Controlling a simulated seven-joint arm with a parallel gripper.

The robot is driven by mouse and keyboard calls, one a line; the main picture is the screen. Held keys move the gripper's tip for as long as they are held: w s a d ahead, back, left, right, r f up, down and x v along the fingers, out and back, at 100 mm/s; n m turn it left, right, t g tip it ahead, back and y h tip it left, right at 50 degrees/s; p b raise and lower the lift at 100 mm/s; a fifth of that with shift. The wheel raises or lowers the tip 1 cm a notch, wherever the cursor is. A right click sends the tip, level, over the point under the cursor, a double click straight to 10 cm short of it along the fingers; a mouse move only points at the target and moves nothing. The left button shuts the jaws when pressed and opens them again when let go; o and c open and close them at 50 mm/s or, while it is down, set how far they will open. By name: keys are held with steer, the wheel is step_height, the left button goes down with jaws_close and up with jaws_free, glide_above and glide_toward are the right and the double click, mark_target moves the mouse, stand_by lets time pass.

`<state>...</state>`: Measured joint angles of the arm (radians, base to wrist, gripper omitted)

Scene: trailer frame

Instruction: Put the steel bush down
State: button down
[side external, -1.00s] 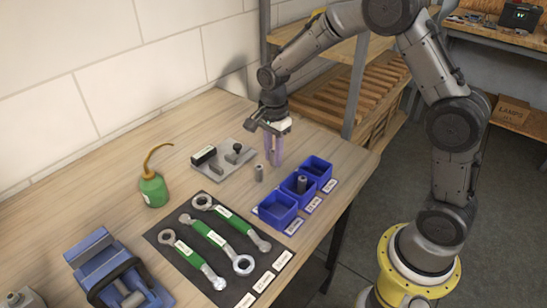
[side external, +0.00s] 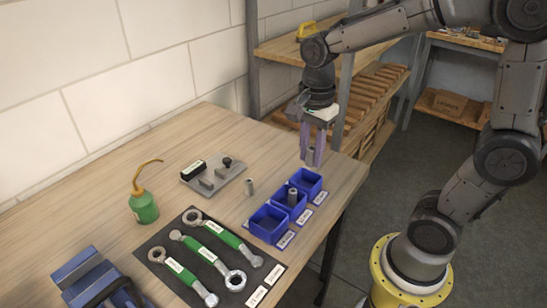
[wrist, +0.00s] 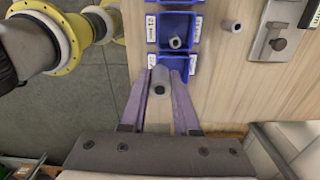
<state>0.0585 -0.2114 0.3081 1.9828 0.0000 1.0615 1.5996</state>
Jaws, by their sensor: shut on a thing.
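My gripper (side external: 312,158) is shut on a grey steel bush (wrist: 159,80), held between purple fingers; the bush also shows at the fingertips in the side view (side external: 312,153). It is in the air above the bin end nearest the shelf. Three blue bins stand in a row: the end bin (side external: 308,182), the middle bin (side external: 281,197) and the near bin (side external: 268,224). A second grey bush (side external: 292,196) stands upright in the middle bin. A third, smaller bush (side external: 250,187) stands on the bench, left of the bins. In the wrist view the held bush partly covers the end bin (wrist: 182,70).
A grey plate with fittings (side external: 213,180) lies left of the bins. A black mat with green-handled wrenches (side external: 208,255), a green oil can (side external: 145,207) and a blue vise (side external: 95,280) are nearer. Label cards lie beside the bins. The bench edge is close to the end bin.

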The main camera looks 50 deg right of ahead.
steer(key=shift+s+r, duration=0.1)
steer(key=shift+s, duration=0.05)
steer(key=w+a+r+m, duration=0.1)
steer(key=w+r, duration=0.1)
steer(key=w, duration=0.3)
glide_above(213, 181)
steer(key=shift+n, duration=0.4)
steer(key=f, duration=0.6)
steer(key=s+f, duration=0.1)
steer(key=f, duration=0.2)
steer(key=shift+f, duration=0.35)
steer(key=shift+w+f, duration=0.45)
steer(key=shift+f, duration=1.6)
steer(key=shift+f, duration=0.15)
